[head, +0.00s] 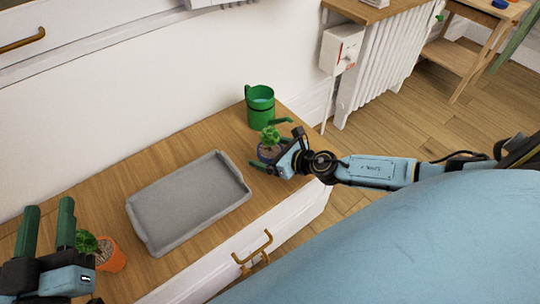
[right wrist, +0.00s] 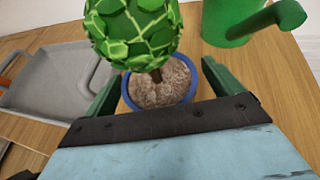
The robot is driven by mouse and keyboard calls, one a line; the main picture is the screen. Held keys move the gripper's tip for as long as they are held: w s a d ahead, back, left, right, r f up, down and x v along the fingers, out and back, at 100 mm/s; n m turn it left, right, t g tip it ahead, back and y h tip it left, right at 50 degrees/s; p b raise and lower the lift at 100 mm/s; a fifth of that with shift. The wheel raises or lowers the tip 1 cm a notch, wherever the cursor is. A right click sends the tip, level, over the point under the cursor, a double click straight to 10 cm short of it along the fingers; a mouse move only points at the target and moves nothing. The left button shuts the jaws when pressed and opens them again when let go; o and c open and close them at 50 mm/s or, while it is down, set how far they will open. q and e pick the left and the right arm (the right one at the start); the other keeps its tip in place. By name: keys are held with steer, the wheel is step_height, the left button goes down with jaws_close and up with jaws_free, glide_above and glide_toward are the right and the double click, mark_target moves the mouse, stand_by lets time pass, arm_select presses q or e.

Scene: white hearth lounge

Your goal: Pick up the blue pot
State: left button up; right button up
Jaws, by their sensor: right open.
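The blue pot (head: 266,154) stands on the wooden top near its right end and holds a small round green plant (head: 270,136). My right gripper (head: 271,144) is open around it, one finger to each side. In the right wrist view the blue pot's rim (right wrist: 190,88) and brown soil show between the two green fingers (right wrist: 160,90); the leafy ball (right wrist: 132,30) covers its far part. I cannot tell whether the fingers touch the pot. My left gripper (head: 48,207) is open and empty at the lower left.
A grey tray (head: 150,240) lies in the middle of the wooden top. A green watering can (head: 260,112) stands just behind the blue pot, its spout near my right gripper. An orange pot (head: 111,258) with a plant is beside my left gripper. The wall borders the back.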

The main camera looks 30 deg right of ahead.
steer(key=c, duration=1.4)
steer(key=shift+o, duration=0.2)
